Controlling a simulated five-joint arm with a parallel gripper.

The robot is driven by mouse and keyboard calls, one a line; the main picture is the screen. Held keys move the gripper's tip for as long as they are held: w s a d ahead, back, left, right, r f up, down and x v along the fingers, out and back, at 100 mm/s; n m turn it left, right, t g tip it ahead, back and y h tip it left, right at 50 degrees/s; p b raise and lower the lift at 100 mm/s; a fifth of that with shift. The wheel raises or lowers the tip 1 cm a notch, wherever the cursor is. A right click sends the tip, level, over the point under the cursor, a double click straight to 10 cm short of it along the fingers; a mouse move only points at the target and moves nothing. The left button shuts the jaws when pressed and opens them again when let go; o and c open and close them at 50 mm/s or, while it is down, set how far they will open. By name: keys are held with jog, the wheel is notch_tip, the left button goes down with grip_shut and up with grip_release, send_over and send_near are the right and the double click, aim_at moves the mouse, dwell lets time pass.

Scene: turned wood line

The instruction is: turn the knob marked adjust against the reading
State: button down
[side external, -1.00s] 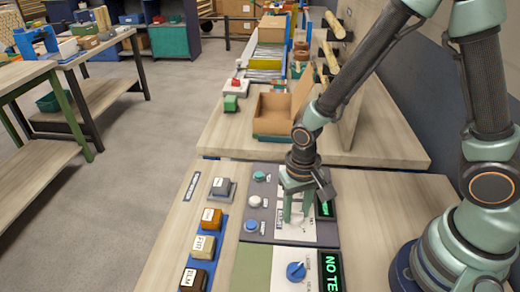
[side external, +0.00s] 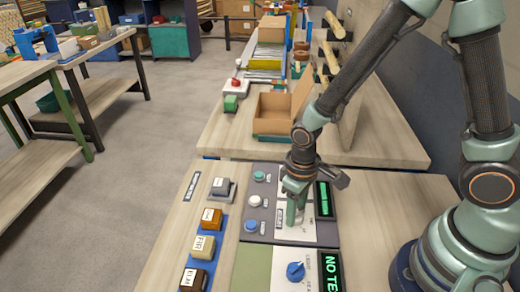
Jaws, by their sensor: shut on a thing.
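My gripper (side external: 296,219) points down at the upper panel (side external: 262,227) and is shut on the adjust knob there. The fingers hide the knob itself, so its pointer cannot be read. A small label stands just left of the fingers, too small to read surely. The dark display (side external: 324,199) right of my gripper shows a green reading, too small to make out.
Teal, white and blue buttons line the upper panel's left side. A lower panel has a blue knob (side external: 295,271) and a display (side external: 331,273) with green text. Labelled blocks (side external: 204,247) stand at left. An open cardboard box (side external: 276,116) sits behind.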

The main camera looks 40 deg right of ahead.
jog(key=n, duration=0.5)
jog(key=shift+n, duration=0.3)
dwell(0.4)
jog(key=shift+c, duration=2.1)
grip_release()
jog(key=shift+r, duration=0.15)
notch_tip(320, 180, up, 12)
jog(key=s+d+r+m+t, duration=0.1)
jog(key=d+r+m+t, duration=0.4)
jog(key=d+r+m, duration=0.3)
notch_tip(320, 180, up, 3)
jog(key=shift+d+r+t, duration=0.1)
jog(key=shift+d+t, duration=0.2)
jog(key=shift+d, duration=0.65)
